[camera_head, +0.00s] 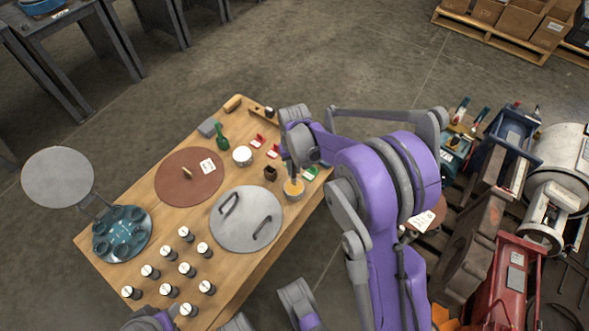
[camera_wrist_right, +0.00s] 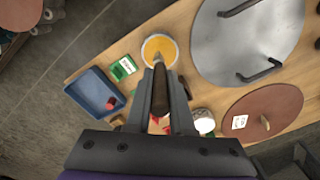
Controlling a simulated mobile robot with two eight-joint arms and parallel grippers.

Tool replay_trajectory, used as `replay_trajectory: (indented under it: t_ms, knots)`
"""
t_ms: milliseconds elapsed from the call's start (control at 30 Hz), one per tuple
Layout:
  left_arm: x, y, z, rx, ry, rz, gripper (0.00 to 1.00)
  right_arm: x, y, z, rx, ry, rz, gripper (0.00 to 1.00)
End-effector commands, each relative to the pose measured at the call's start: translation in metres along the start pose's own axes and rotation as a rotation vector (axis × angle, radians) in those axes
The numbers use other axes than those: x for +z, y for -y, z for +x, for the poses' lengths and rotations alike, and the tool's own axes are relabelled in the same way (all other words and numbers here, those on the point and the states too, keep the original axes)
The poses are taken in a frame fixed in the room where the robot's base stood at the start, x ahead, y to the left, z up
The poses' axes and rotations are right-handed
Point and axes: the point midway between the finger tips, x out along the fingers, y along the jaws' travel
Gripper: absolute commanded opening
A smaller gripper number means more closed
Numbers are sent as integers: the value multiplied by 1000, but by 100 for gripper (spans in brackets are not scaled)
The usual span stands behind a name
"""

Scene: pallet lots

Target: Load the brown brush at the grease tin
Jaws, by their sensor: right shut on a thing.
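The grease tin (camera_head: 293,194) is a round tin with yellow-orange grease, near the right edge of the wooden table. It also shows in the right wrist view (camera_wrist_right: 172,44). My right gripper (camera_head: 292,168) is above the tin, fingers pointing down. It is shut on the brown brush (camera_wrist_right: 160,91), whose dark brown handle lies between the two fingers. The brush's pale tip is over the grease in the right wrist view; I cannot tell how deep it reaches. In the head view the arm hides most of the brush. My left gripper is not seen.
Beside the tin are a green-labelled box (camera_wrist_right: 123,68), a dark brown block (camera_head: 270,173) and a white can (camera_head: 242,156). A grey lid with two handles (camera_head: 246,219) and a brown disc (camera_head: 180,185) lie leftward. Several black-and-white cylinders stand at the front.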

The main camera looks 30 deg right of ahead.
Motion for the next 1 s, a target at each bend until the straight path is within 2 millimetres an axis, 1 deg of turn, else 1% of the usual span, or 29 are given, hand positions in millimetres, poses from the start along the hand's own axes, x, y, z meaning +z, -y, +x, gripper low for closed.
replay_trajectory:
  t_ms: [33,533,633,1000]
  knots:
    - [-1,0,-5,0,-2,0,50,0,0,-7,0,-1,0,0]
    - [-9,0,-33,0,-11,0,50,0,0,-46,0,-1,0,0]
    - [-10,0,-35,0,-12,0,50,0,0,-49,0,0,0,0]
    - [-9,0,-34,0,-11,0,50,0,0,-48,0,0,0,0]
